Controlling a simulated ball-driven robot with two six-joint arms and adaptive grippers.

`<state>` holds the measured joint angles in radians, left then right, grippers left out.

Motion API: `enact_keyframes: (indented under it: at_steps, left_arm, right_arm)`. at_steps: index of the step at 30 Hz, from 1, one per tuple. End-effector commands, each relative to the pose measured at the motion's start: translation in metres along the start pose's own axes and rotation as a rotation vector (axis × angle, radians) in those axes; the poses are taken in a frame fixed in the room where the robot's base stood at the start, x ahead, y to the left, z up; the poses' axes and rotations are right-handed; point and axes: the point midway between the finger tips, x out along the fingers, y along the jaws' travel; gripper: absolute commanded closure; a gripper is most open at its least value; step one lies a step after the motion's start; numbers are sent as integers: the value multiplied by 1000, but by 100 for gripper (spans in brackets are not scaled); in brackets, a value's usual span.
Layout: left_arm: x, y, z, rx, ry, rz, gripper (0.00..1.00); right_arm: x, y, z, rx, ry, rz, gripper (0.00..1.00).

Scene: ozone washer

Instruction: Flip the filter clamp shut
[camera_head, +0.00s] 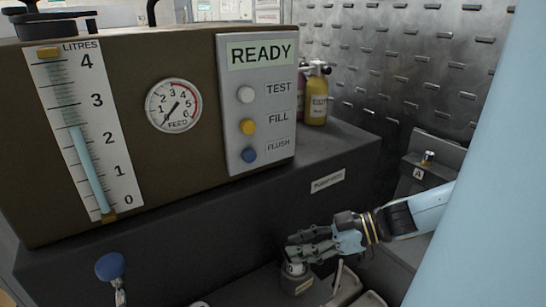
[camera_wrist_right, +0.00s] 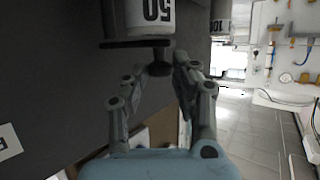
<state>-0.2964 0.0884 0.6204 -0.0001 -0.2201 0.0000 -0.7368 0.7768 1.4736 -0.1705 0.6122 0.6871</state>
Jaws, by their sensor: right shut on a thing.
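My right gripper (camera_head: 292,246) reaches in from the right in the head view, low in front of the dark machine base. It is over a small white filter in a dark holder (camera_head: 297,284). In the right wrist view, the white filter (camera_wrist_right: 153,14) is marked 50, with a flat dark clamp bar (camera_wrist_right: 128,44) across its end. A dark rounded knob (camera_wrist_right: 160,69) on the bar sits between the fingertips of my right gripper (camera_wrist_right: 157,75), which is shut on it. The fingers partly hide the clamp in the head view. My left gripper is not in view.
A second filter (camera_wrist_right: 221,12) marked 10 stands beside the first. The panel (camera_head: 258,103) reads READY, above TEST, FILL and FLUSH buttons. A blue knob (camera_head: 110,266) stands at lower left. A yellow bottle (camera_head: 317,104) stands behind the panel. A pale lever (camera_head: 337,274) is right of the holder.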

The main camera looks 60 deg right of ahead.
Motion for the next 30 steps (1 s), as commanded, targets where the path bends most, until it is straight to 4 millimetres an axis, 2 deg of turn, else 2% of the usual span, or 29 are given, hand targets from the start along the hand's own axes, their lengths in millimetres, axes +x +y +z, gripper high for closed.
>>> enact_keyframes:
  at_steps: [1, 3, 12, 30]
  left_arm:
    - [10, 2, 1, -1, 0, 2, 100]
    - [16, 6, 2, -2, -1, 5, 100]
    - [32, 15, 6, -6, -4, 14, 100]
    - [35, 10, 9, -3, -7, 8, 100]
  right_arm:
    - [0, 3, 5, -17, -2, -35, 100]
    - [-2, 5, 5, -35, 0, -79, 100]
    - [-9, 12, 5, -86, 2, -208, 100]
    - [-12, 14, 4, -102, 1, -248, 100]
